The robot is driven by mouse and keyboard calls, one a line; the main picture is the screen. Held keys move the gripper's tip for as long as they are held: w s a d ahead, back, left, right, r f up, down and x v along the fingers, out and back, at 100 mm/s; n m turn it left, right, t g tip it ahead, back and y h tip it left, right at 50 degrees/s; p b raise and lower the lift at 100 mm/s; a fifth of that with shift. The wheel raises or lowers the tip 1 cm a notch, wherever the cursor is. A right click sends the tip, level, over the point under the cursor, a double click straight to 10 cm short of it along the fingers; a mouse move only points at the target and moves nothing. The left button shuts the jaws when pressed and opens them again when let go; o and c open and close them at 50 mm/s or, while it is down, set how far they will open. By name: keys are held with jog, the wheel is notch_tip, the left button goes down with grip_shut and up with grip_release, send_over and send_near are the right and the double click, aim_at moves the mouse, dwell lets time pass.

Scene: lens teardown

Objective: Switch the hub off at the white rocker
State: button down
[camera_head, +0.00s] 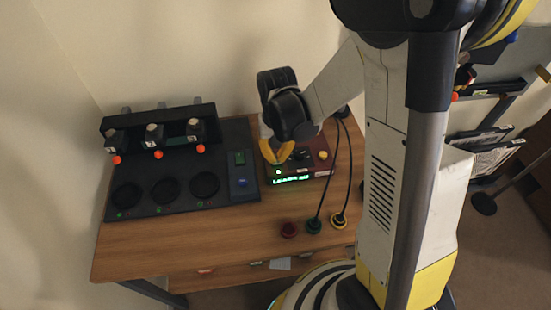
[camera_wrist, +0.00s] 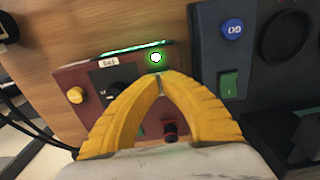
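The hub is a dark red box (camera_head: 321,170) on the table, with a lit green display (camera_head: 290,180) on its front edge. My gripper (camera_head: 277,160) is over the hub's left part. In the wrist view my gripper (camera_wrist: 160,80) has its yellow fingertips together, with nothing seen between them, close to the light. I cannot make out a white rocker; the fingers cover part of the hub.
Left of the hub is a dark console (camera_head: 150,203) with round wells, a green switch (camera_head: 239,158) and a blue button (camera_head: 242,183). A rack (camera_head: 160,122) with orange-tipped parts stands behind.

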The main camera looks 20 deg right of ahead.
aim_at(277, 162)
jog(key=shift+f+b, duration=0.45)
jog(key=shift+f, duration=0.1)
jog(key=shift+r+p, duration=2.6)
jog(key=shift+r, duration=0.95)
